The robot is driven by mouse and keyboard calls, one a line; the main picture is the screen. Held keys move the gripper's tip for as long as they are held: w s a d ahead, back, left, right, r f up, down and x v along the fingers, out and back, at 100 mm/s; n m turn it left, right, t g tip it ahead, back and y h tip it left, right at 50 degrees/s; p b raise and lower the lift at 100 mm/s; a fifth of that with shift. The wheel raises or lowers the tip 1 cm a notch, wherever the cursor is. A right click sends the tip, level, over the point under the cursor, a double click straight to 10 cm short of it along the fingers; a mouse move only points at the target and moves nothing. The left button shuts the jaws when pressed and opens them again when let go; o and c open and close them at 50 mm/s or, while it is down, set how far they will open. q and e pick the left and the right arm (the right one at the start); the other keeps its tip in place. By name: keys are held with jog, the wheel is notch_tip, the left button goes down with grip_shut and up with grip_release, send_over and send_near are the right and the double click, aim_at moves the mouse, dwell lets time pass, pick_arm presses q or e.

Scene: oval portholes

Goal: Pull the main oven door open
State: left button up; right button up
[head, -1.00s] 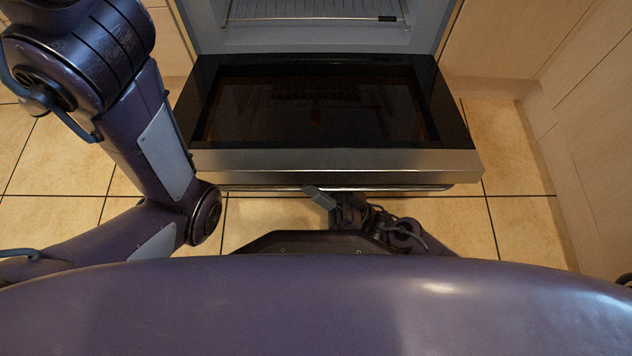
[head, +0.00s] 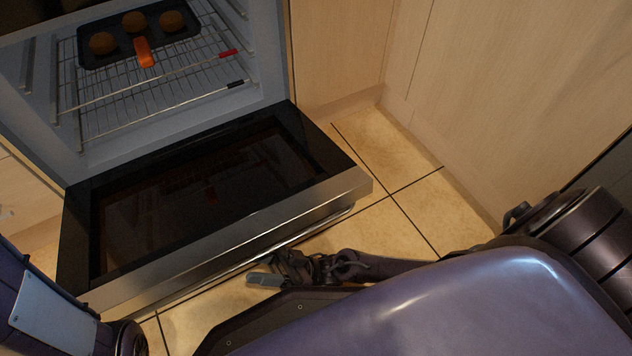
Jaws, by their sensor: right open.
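The main oven door (head: 200,205) is folded down and lies open, its dark glass facing up and its steel edge towards me. The oven cavity (head: 180,110) behind it stands open. The door's handle (head: 300,238) runs along the steel edge, partly hidden. My right gripper (head: 268,274) is low beside the handle, just in front of the door. It is open, and I cannot tell whether it touches the handle. My left arm shows at the lower left, but its gripper is out of view.
Inside the oven a dark tray (head: 90,57) with round brown items and an orange-red piece sits on a wire rack (head: 150,85). Wooden cabinets (head: 480,90) stand close on the right. Tiled floor (head: 400,200) is clear between door and cabinets.

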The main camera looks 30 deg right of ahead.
jog(key=s+d+p, duration=0.3)
jog(key=s+d, duration=0.1)
jog(key=d, duration=0.7)
jog(key=shift+d+f, duration=0.2)
jog(key=shift+d, duration=0.2)
